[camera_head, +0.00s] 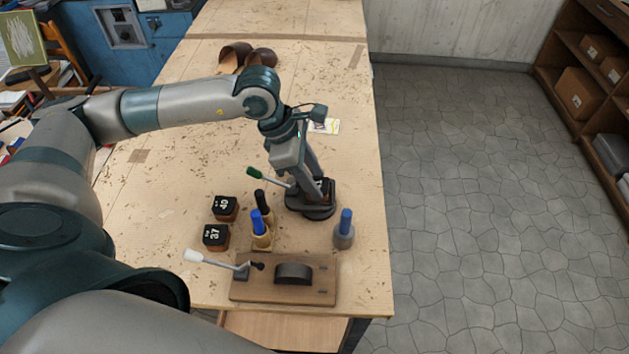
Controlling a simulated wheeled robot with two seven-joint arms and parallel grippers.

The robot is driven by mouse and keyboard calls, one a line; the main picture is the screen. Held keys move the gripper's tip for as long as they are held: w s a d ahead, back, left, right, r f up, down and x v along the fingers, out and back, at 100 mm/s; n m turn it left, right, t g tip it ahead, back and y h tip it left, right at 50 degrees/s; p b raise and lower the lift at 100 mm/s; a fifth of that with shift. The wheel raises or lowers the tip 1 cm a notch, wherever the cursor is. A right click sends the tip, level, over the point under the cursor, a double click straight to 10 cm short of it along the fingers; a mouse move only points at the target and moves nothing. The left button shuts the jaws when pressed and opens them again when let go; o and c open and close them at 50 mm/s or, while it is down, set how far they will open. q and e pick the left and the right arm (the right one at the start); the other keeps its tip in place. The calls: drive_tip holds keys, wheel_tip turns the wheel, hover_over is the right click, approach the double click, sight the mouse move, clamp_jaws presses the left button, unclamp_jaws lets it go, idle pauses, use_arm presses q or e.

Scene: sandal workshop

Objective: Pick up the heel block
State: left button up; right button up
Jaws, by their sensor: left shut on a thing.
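My left gripper (312,192) reaches down over the right part of the table and is shut on a dark-topped heel block with brown sides (326,186). The gripper hides much of that block. A black rounded base shows just below it, and I cannot tell whether the block touches it. Two similar blocks, marked 40 (226,208) and 37 (215,237), stand on the table to the left of the gripper. My right gripper is not in view.
Bottles with blue (261,228) and black caps stand close left of the gripper, and another blue-capped bottle (345,232) stands to its lower right. A green-handled lever (262,176) touches the gripper's outline. A wooden clamp board (312,290) lies in front. Brown sandals (236,56) lie far back.

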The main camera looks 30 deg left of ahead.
use_arm(q)
drive_tip(key=shift+r+b, duration=0.55)
drive_tip(key=shift+r, duration=0.1)
drive_tip(key=shift+d+r+b, duration=0.2)
drive_tip(key=shift+r+b, duration=0.55)
drive_tip(key=shift+r, duration=0.4)
drive_tip(key=w+d+r+b, duration=0.1)
drive_tip(key=d+r+b, duration=0.1)
drive_tip(key=d, duration=0.3)
drive_tip(key=w+d+r+b, duration=0.2)
drive_tip(key=d+r, duration=0.3)
drive_tip(key=shift+w+d+b, duration=0.25)
drive_tip(key=shift+d+b, duration=0.05)
drive_tip(key=shift+d, duration=0.1)
drive_tip(key=shift+f, duration=0.1)
